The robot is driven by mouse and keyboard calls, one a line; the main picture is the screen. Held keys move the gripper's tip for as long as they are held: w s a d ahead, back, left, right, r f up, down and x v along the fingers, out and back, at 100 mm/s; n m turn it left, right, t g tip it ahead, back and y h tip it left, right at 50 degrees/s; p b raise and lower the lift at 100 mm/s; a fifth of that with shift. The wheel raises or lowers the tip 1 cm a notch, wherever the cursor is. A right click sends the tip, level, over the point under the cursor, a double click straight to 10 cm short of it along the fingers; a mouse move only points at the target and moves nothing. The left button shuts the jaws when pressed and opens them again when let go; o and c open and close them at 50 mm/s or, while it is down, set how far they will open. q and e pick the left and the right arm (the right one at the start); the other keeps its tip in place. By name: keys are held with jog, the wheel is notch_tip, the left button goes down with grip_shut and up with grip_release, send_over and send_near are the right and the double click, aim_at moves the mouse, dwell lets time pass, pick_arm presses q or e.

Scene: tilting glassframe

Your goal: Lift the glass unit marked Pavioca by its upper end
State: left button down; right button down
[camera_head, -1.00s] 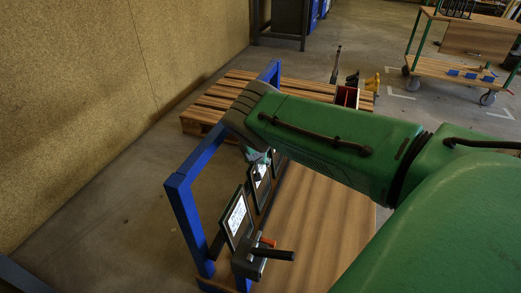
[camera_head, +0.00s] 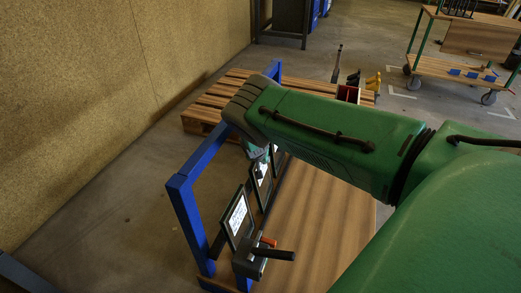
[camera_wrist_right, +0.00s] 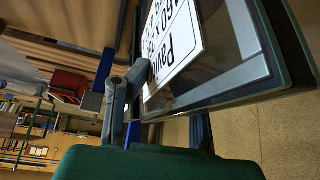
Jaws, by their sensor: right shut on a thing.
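The glass unit marked with a label beginning "Pavi" (camera_wrist_right: 175,45) fills the upper middle of the right wrist view, close up. It has a grey and dark green frame, and the label runs out of the picture. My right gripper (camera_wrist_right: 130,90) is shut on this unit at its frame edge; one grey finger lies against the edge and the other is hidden. In the head view my right gripper (camera_head: 258,153) is mostly hidden under my green arm, at dark-framed glass units (camera_head: 261,172) leaning in the blue frame. My left gripper is in neither view.
The blue frame (camera_head: 196,160) stands on a wooden board (camera_head: 325,215). A nearer glass unit (camera_head: 237,215) leans beside a grey clamp with a black handle (camera_head: 272,252). A pallet (camera_head: 210,100) and a red box (camera_head: 348,94) are behind. The chipboard wall (camera_head: 100,80) is left.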

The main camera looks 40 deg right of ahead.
jog(key=r, duration=0.1)
jog(key=w+r, duration=0.1)
jog(key=r+p, duration=0.1)
jog(key=shift+w+a+r, duration=0.1)
jog(key=shift+w+a, duration=0.05)
jog(key=shift+a, duration=0.2)
jog(key=s+d+p, duration=0.3)
jog(key=s+d, duration=0.1)
jog(key=s, duration=0.4)
jog(key=s+d+p, duration=0.3)
jog(key=s+d, duration=0.1)
jog(key=s, duration=0.5)
jog(key=shift+d+f, duration=0.35)
jog(key=shift+d, duration=0.05)
